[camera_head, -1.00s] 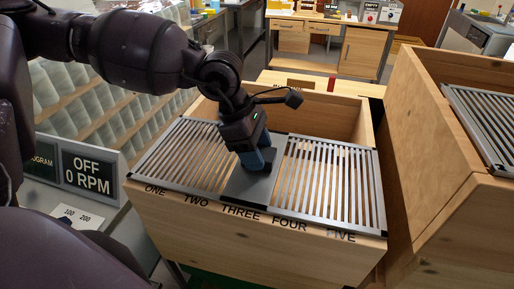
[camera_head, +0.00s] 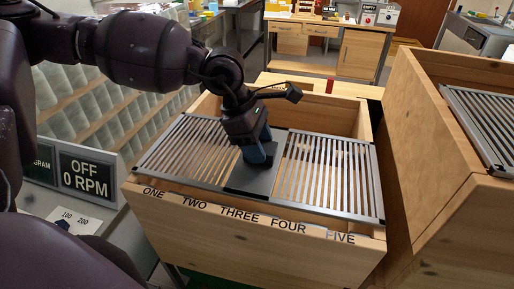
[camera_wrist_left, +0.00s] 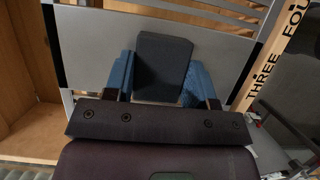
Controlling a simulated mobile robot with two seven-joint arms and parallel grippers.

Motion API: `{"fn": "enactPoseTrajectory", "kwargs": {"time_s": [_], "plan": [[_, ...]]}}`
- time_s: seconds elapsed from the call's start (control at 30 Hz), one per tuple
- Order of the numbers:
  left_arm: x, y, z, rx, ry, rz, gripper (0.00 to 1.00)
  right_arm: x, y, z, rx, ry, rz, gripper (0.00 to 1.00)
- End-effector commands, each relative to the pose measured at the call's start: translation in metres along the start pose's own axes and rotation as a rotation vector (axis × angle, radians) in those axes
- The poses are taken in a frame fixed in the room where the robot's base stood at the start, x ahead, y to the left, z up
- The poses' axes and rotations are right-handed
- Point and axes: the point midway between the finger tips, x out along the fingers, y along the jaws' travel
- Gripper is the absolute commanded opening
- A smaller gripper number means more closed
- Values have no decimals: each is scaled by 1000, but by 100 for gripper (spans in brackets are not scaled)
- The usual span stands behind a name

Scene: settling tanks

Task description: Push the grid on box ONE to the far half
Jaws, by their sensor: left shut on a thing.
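The grey metal grid (camera_head: 326,172) lies across the top of a wooden box (camera_head: 270,240), with slats on both sides of a solid middle plate. The words ONE to FIVE run along the box's near edge. A strip of wood shows between these words and the grid's near edge; an opening shows beyond its far edge. My left gripper (camera_head: 259,152) reaches down onto the middle plate. In the left wrist view its blue fingers stand on either side of a dark block-shaped handle (camera_wrist_left: 164,62) on the plate (camera_wrist_left: 100,50), shut on it. My right gripper is not in view.
A second wooden box (camera_head: 440,170) with its own grid (camera_head: 482,125) stands close on the right. A panel reading OFF 0 RPM (camera_head: 88,176) is at the left. A wooden workbench (camera_head: 330,40) stands at the back.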

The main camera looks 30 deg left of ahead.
Motion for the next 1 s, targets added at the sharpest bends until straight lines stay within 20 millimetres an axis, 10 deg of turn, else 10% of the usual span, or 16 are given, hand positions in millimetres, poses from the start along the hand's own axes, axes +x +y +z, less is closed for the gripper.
{"fn": "enactPoseTrajectory", "kwargs": {"time_s": [1.0], "plan": [[1, 58, 0, 0, 0, 0, 12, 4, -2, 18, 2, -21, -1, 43]]}}
